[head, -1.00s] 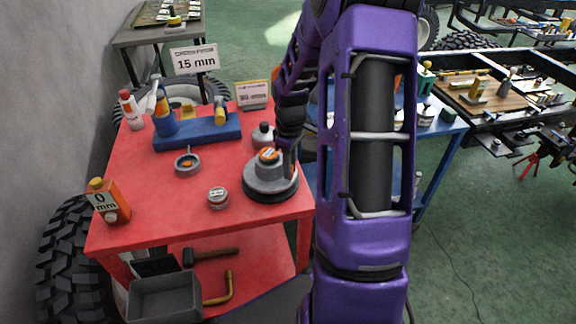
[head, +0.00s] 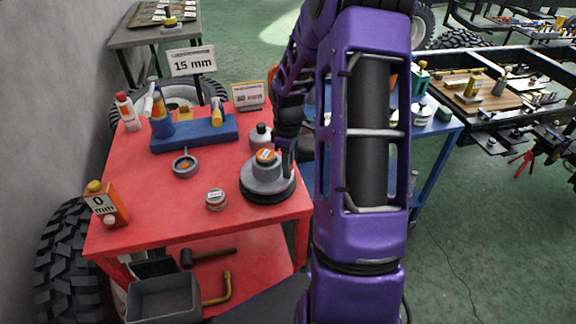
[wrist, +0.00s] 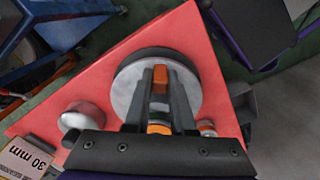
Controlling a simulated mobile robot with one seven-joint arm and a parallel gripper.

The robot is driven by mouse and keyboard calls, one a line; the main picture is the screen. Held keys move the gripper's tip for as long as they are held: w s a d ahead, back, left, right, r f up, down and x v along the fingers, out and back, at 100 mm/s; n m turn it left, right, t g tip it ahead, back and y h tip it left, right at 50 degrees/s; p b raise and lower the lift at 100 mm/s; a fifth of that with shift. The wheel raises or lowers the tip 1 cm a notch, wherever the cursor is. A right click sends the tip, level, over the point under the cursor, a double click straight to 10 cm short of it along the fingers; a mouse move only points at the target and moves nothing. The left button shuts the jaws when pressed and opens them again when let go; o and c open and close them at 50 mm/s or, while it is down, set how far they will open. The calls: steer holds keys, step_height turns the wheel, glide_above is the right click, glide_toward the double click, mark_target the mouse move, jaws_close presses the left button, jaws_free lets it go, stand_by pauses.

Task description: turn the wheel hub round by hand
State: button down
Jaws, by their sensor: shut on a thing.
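The wheel hub (head: 266,180) is a grey stepped disc on a dark round base, with an orange mark on top. It sits near the front right corner of the red table. In the wrist view the hub (wrist: 190,95) is a pale disc beneath the fingers. My gripper (head: 283,160) is at the right side of the hub's raised centre. In the wrist view my gripper (wrist: 160,85) reaches over the disc, with orange showing between and beside its dark fingers. It is shut on the hub; the exact contact is partly hidden.
The front middle of the tabletop is clear.

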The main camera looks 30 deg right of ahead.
steer(key=c, duration=0.8)
jaws_free()
steer(key=shift+o, duration=0.2)
steer(key=shift+r, duration=0.15)
step_height(320, 180, up, 17)
steer(key=p, duration=0.1)
steer(key=shift+w+r, duration=0.1)
steer(key=shift+w, duration=0.05)
